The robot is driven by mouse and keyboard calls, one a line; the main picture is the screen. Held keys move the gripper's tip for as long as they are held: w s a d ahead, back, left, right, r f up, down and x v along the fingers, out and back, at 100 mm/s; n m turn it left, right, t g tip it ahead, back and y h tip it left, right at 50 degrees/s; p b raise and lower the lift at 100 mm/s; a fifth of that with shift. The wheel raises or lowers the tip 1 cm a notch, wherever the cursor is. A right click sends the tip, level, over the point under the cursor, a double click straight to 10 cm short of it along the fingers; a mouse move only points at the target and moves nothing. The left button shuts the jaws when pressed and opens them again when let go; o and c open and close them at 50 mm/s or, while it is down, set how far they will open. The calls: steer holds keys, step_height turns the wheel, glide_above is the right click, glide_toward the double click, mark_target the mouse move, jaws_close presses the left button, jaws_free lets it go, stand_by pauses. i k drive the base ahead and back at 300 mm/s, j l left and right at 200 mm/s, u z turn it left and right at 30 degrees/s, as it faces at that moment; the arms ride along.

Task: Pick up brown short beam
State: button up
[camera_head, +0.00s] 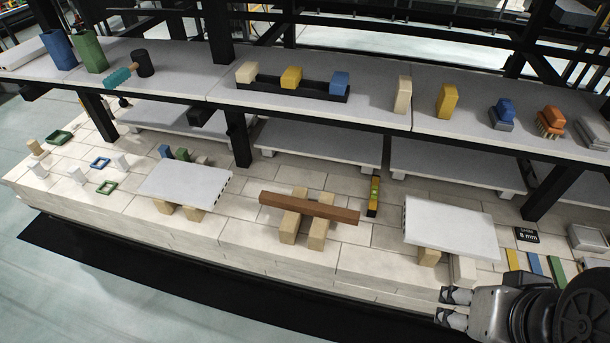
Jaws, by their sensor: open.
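The brown short beam (322,210) lies level across two tan blocks (303,222) on the pale brick deck, near the middle of the lower level. Its long side runs left to right, and both ends stick out past the blocks. My gripper (446,306) is at the lower right of the view, in front of the deck's front edge. Its two fingers are apart and nothing shows between them. It is well to the right of the beam and does not touch it.
White slabs rest on blocks left (185,184) and right (451,227) of the beam. A yellow-and-black level (374,196) stands close behind its right end. A grey shelf (190,82) with several blocks and brushes overhangs behind. Dark posts rise from the deck. The deck front before the beam is clear.

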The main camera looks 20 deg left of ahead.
mark_target(349, 216)
steer(key=u, duration=0.95)
steer(key=i+l+z, duration=0.15)
steer(key=i+l, duration=0.35)
steer(key=l, duration=0.15)
steer(key=j, duration=0.2)
steer(key=i+l, duration=0.1)
steer(key=i+u, duration=0.05)
